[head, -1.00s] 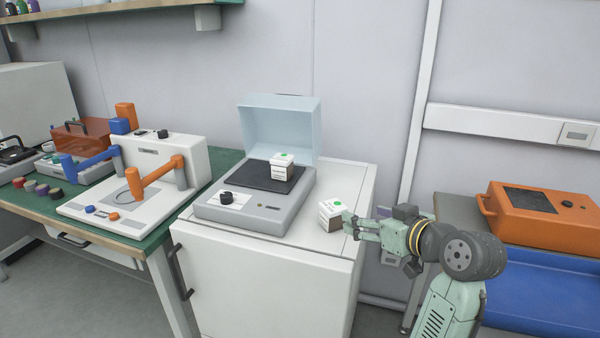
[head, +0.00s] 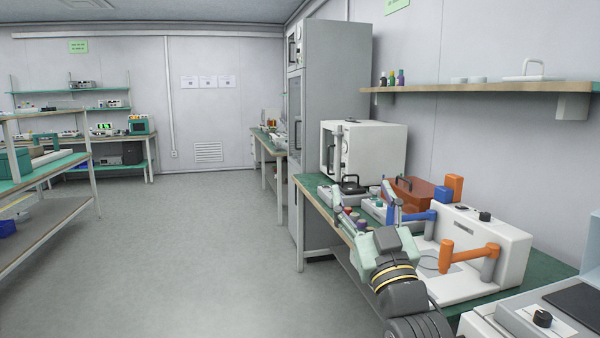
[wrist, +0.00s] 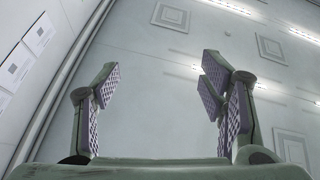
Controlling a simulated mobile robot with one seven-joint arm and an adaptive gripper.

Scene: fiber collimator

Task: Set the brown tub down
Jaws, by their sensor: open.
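My gripper (head: 364,198) is raised in front of the left end of the green bench in the head view. In the wrist view its fingers (wrist: 158,72) are wide apart, with nothing between them. Small coloured tubs (head: 361,224) show in part behind the gripper on the bench. I cannot pick out a brown tub among them, as the gripper covers much of that spot.
A white device with orange and blue arms (head: 500,240) stands on the green bench (head: 553,283). A white cabinet-like machine (head: 383,148) and an orange-brown box (head: 415,192) are behind. A grey tower (head: 337,85) stands beyond. The floor (head: 190,250) at left is clear.

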